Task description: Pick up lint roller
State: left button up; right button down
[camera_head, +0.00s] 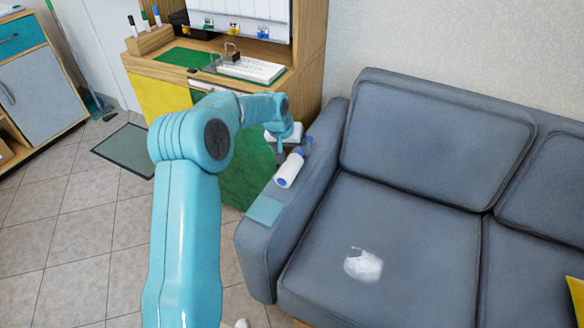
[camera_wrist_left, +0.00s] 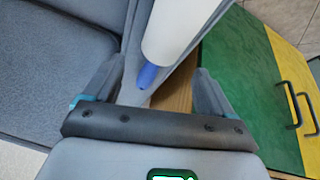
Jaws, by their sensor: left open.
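The lint roller (camera_head: 289,169), a white cylinder with blue at its end, lies on the left armrest of the grey sofa. My left gripper (camera_head: 293,142) is over the armrest at the roller's far end and hides part of it. In the left wrist view the white roller (camera_wrist_left: 178,32) comes in from the top, and its blue part reaches in between the two spread fingers of my left gripper (camera_wrist_left: 158,70). The gripper is open, with space on both sides of the blue part. My right gripper is not in view.
The grey sofa (camera_head: 400,240) has a white patch (camera_head: 362,264) on its seat. A pale blue square (camera_head: 264,210) lies on the armrest's front. A wooden desk unit (camera_head: 308,60) with green and yellow doors stands behind my arm. Tiled floor (camera_head: 70,240) is open at left.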

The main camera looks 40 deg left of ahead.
aim_at(294, 155)
pick_arm(q)
jog(key=b+x, duration=0.1)
jog(key=x, duration=0.3)
jog(key=shift+d+f, duration=0.1)
jog(key=shift+f, duration=0.35)
jog(key=c, duration=1.2)
jog(key=shift+o, duration=0.2)
jog(key=shift+r, duration=0.1)
notch_tip(294, 155, up, 20)
jog(key=p, duration=0.5)
jog(key=shift+o, duration=0.8)
